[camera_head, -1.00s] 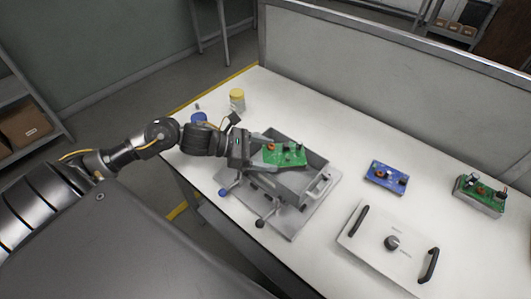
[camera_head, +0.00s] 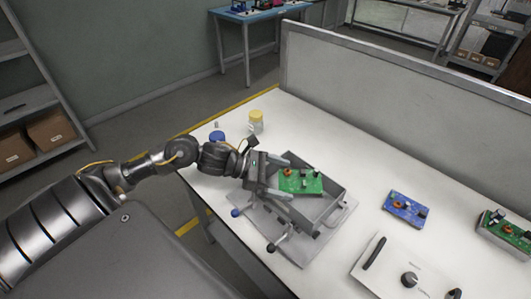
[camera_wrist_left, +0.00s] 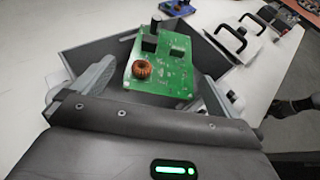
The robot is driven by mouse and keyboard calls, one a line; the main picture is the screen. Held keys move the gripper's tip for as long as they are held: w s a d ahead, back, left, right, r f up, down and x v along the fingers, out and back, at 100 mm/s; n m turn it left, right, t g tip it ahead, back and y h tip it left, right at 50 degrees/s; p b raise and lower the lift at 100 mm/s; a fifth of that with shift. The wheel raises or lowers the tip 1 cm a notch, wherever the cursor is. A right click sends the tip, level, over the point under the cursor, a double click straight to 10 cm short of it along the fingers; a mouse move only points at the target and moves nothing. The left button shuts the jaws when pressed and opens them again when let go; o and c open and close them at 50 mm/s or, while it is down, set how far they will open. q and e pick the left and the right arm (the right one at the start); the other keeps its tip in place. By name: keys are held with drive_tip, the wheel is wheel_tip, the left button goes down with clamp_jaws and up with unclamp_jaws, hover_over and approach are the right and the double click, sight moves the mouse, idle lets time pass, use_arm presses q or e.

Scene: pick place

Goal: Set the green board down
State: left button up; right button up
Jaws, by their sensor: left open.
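The green board (camera_head: 301,182), with an orange coil and dark parts on it, lies at the grey open box (camera_head: 332,208) on the white table. In the left wrist view the board (camera_wrist_left: 160,68) is in front of the box's grey walls (camera_wrist_left: 97,47); I cannot tell what its underside rests on. My left gripper (camera_head: 284,178) is open at the board's near end, one finger to each side. In the wrist view the left gripper (camera_wrist_left: 155,84) shows gaps between fingers and board.
The box stands on a grey plate (camera_head: 262,222) with knobbed levers. A blue board (camera_head: 406,208), another green board (camera_head: 507,232) and a white handled lid (camera_head: 395,272) lie to the right. A yellow-lidded jar (camera_head: 256,122) stands behind. A grey partition (camera_head: 400,85) closes the far side.

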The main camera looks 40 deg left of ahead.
use_arm(q)
drive_tip(key=shift+r+p, duration=0.55)
drive_tip(key=shift+r, duration=0.15)
drive_tip(key=shift+s+a+r+b, duration=0.15)
drive_tip(key=shift+s+a+b, duration=0.55)
drive_tip(key=shift+s+a, duration=0.4)
drive_tip(key=v, duration=0.9)
drive_tip(key=shift+w+r, duration=0.2)
drive_tip(key=shift+w, duration=0.05)
use_arm(e)
drive_tip(key=shift+s+a+r, duration=0.15)
drive_tip(key=shift+a, duration=0.1)
